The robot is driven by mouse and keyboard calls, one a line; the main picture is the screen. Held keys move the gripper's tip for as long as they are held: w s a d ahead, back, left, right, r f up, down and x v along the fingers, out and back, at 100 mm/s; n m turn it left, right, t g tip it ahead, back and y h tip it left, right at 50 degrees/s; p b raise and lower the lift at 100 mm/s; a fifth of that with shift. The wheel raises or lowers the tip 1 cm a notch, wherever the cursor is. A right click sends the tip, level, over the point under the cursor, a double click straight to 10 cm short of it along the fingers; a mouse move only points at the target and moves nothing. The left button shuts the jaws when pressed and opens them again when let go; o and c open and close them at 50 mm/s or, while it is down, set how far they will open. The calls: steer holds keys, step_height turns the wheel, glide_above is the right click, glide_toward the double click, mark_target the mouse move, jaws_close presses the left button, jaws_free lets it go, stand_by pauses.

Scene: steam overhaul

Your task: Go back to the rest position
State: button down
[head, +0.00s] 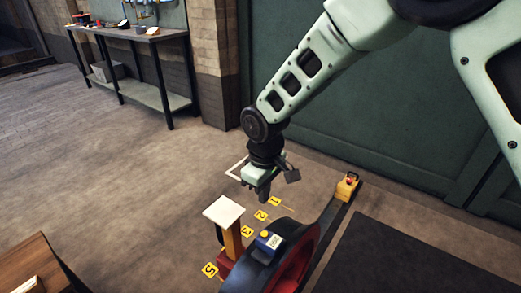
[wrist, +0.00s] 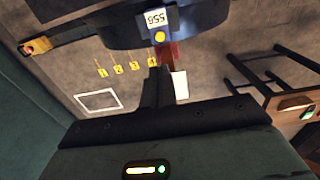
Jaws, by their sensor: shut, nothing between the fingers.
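My gripper (head: 262,193) hangs from my arm near the middle of the head view, fingers pointing down. Its fingers are together with nothing between them. It is in the air above the floor, behind the white-topped post (head: 225,210) and the dark wheel-like machine (head: 285,262) with red inside. In the wrist view my gripper (wrist: 158,68) shows as dark closed fingers beside the white plate (wrist: 180,84). A blue block (head: 268,241) with a yellow knob and a number label sits on top of the machine.
Yellow numbered markers (head: 261,215) lie in a row on the floor beside a white square outline. A yellow box (head: 347,186) with a red button sits on a dark rail. A workbench (head: 130,34) stands back left; a wooden table (head: 38,268) is front left. Open floor lies left.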

steer(key=s+d+r+m+p, duration=0.1)
steer(key=s+d+r+p, duration=0.15)
steer(key=s+r, duration=0.45)
steer(key=s+d+r+p, duration=0.25)
steer(key=s+r, duration=0.35)
steer(key=r, duration=0.3)
steer(key=s+d+r+m+p, duration=0.1)
steer(key=s+d+r+p, duration=0.3)
steer(key=s, duration=0.8)
steer(key=d+r, duration=0.2)
steer(key=d, duration=0.1)
steer(key=shift+s+r+m+p, duration=0.15)
steer(key=shift+r+m+p, duration=0.15)
steer(key=shift+r+m, duration=0.1)
